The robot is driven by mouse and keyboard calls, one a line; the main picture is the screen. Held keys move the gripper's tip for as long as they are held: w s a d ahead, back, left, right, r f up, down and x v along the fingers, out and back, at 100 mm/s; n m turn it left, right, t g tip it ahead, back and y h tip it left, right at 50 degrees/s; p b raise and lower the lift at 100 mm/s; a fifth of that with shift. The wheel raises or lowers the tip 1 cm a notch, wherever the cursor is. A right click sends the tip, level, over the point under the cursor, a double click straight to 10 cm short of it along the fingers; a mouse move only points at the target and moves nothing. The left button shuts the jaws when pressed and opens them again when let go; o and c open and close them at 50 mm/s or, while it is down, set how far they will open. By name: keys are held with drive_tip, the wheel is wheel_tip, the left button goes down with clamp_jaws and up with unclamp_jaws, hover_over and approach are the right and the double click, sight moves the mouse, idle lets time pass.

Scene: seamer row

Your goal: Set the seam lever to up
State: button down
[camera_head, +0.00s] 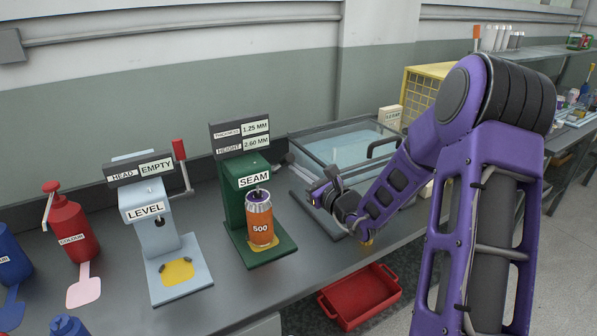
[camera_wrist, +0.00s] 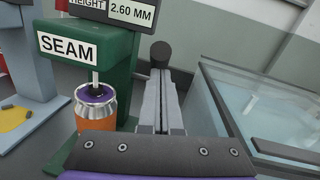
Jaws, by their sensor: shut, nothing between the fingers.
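The green SEAM station (camera_head: 238,205) stands in the middle of the head view, with an orange can (camera_head: 261,222) marked 500 under its head. The seam lever (camera_head: 289,158) shows as a dark knob at the station's right side, on a short arm that sticks out sideways rather than up. My gripper (camera_head: 327,183) is shut and empty, to the right of the station. In the wrist view the shut fingers (camera_wrist: 161,85) point toward the dark knob of the lever (camera_wrist: 161,52). I cannot tell whether they touch it; the lever's arm is hidden behind them.
A glass-lidded case (camera_head: 345,150) stands close to the right of the station. The LEVEL station (camera_head: 152,215) with a red-handled lever (camera_head: 180,150) is to the left. A red tray (camera_head: 362,300) is in front, below the bench edge. Red and blue bottles stand far left.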

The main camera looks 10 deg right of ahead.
drive_tip(key=r+p, duration=0.1)
drive_tip(key=w+r+p, duration=0.1)
drive_tip(key=r+g+p, duration=0.1)
drive_tip(key=shift+w+a+r, duration=0.15)
drive_tip(key=shift+w+a, duration=0.15)
drive_tip(key=shift+w, duration=0.1)
drive_tip(key=shift+w+a+r+g+h, duration=0.1)
drive_tip(key=shift+w+r+g+h, duration=0.2)
drive_tip(key=shift+r+g+h, duration=0.15)
drive_tip(key=shift+w+a+r+g+h, duration=0.15)
drive_tip(key=shift+w+r+g+h, duration=0.3)
drive_tip(key=shift+g, duration=0.5)
drive_tip(key=w+a+r, duration=0.2)
drive_tip(key=w+r, duration=0.1)
drive_tip(key=w, duration=0.5)
drive_tip(key=shift+a+r, duration=0.2)
drive_tip(key=shift+a, duration=0.15)
drive_tip(key=shift+w+r, duration=0.15)
drive_tip(key=shift+r, duration=0.05)
